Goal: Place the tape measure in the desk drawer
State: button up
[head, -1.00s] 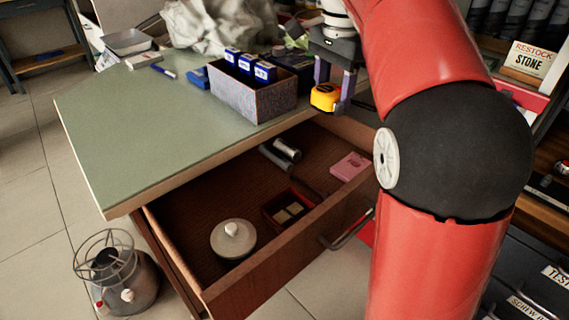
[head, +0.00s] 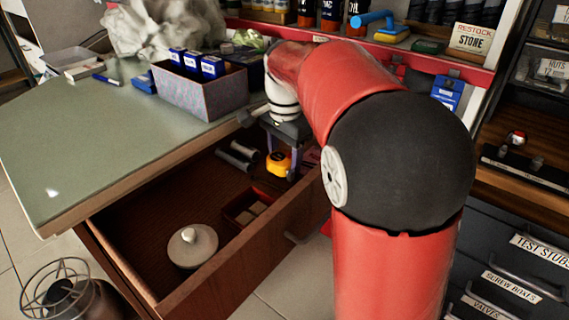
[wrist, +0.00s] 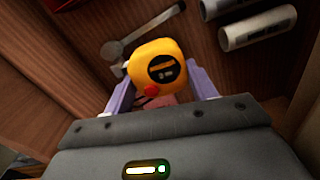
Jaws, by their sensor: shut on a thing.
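The yellow tape measure (head: 279,163) is held between the fingers of my gripper (head: 283,153). It also shows in the wrist view (wrist: 157,65), between the two purple fingertips (wrist: 162,85). My gripper is shut on it and hangs over the back right part of the open desk drawer (head: 150,232). I cannot tell whether the tape measure touches the drawer floor. The drawer holds a round lidded pot (head: 192,246), a small red tray (head: 241,208), grey cylinders (wrist: 258,27) and a pink pad, mostly hidden behind my gripper (head: 312,156).
A grey box with blue cartons (head: 200,100) stands on the green desktop (head: 80,145) beside the drawer. A hammer-like tool (wrist: 140,38) lies in the drawer near the tape measure. The drawer's front left floor is clear. Labelled dark drawers (head: 500,270) stand at right.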

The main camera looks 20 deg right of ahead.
aim_at(285, 156)
notch_tip(285, 156, down, 2)
jog(key=o, duration=1.2)
jog(key=shift+f, duration=0.1)
notch_tip(285, 156, up, 12)
jog(key=p, duration=0.2)
jog(key=shift+p, duration=0.4)
jog(key=shift+s, duration=0.15)
